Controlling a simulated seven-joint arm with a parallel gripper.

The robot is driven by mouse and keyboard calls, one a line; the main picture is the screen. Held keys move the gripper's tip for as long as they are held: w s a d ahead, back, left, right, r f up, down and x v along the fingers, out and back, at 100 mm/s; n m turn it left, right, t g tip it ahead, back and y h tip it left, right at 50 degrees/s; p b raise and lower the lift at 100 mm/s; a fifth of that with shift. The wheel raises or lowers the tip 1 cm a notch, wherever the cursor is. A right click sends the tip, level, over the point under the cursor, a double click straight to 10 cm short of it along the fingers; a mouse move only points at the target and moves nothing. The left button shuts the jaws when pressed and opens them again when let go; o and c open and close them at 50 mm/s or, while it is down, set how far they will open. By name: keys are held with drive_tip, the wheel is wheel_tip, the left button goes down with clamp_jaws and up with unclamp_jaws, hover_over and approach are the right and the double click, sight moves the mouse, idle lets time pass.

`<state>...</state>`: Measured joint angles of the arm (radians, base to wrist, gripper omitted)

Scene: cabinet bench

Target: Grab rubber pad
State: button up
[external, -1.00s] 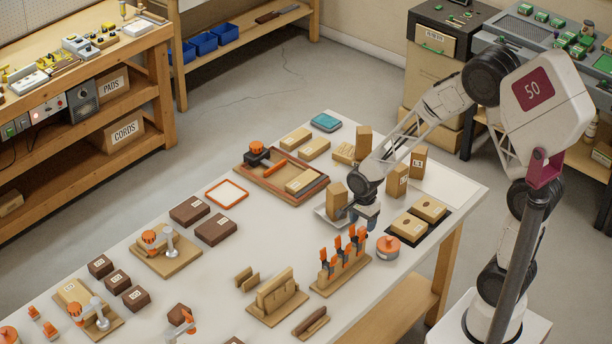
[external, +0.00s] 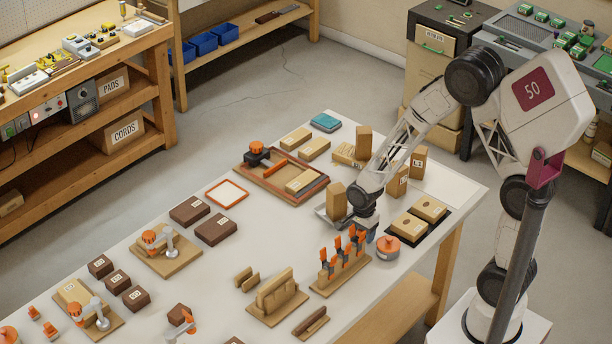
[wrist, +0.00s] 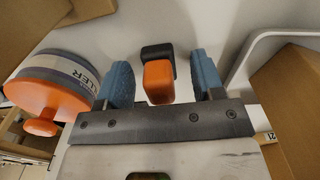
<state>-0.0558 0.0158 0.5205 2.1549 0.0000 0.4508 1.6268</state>
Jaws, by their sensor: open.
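I cannot tell whether this piece is the rubber pad. No other thing is clearly marked as a rubber pad; a teal flat block (external: 326,122) lies at the bench's far end.
An orange-lidded round tin (external: 388,247) stands close to my gripper, at left in the wrist view (wrist: 50,88). The clamp rack (external: 342,276) is at its left. Tan blocks (external: 420,214) lie at right.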

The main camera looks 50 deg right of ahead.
drive_tip(key=shift+f, duration=0.1)
idle(0.5)
drive_tip(key=c, duration=1)
drive_tip(key=shift+r, duration=5)
